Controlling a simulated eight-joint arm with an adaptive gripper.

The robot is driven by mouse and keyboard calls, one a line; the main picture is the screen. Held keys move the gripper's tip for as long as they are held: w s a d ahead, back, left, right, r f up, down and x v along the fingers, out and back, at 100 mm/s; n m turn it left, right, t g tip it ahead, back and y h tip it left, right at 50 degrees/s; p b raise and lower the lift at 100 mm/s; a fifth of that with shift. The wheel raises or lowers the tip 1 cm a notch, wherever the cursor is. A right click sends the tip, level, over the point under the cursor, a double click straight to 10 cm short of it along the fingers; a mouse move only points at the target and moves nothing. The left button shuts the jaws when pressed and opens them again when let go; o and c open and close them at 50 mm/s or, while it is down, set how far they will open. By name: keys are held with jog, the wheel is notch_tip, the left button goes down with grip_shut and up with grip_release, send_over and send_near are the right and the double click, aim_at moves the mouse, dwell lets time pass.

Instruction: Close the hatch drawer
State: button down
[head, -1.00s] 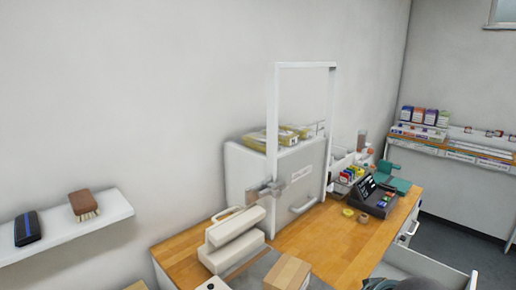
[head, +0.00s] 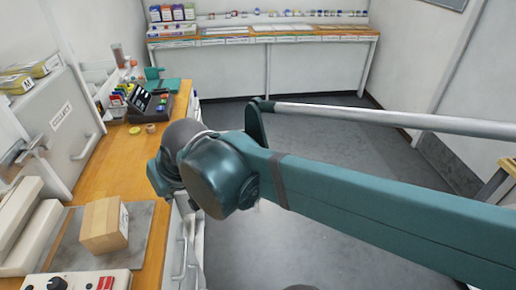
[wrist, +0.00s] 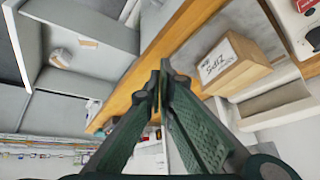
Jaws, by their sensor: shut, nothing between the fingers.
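In the wrist view, a grey open-topped drawer (wrist: 85,22) shows at the upper left, beside the wooden counter edge. A small white roll-like item (wrist: 61,57) lies in a grey compartment there. I cannot tell for sure which part is the hatch drawer, nor how far it is out. My gripper (wrist: 158,92) is shut and empty, its fingertips in front of the counter edge in this view. White fronts with handles (head: 180,258) show below the counter's front edge, partly hidden by my arm.
Shelving (head: 260,30) lines the back wall. Grey floor (head: 310,140) lies open to the right.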

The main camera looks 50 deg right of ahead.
jog(key=w+d+f+m+g+p, duration=0.1)
jog(key=w+d+m, duration=0.3)
jog(key=d, duration=0.5)
jog(key=w+d+m+g+p, duration=0.1)
jog(key=w+d+m, duration=0.35)
jog(key=d, duration=0.45)
jog(key=w+d+f+m+g+p, duration=0.1)
jog(key=w+d+m, duration=0.3)
jog(key=d, duration=0.6)
jog(key=s+d+f+m+y+p, duration=0.1)
jog(key=s+d+f+m, duration=0.2)
jog(key=d, duration=0.7)
jog(key=s+d+f+m+y+p, duration=0.1)
jog(key=d+f+m, duration=0.4)
jog(key=d, duration=0.5)
jog(key=s+d+f+m+y+p, duration=0.1)
jog(key=s+d+f+m, duration=0.3)
jog(key=d, duration=0.6)
notch_tip(320, 180, down, 3)
jog(key=shift+s+d+r, duration=0.1)
jog(key=shift+s+d, duration=0.1)
jog(key=shift+s, duration=0.1)
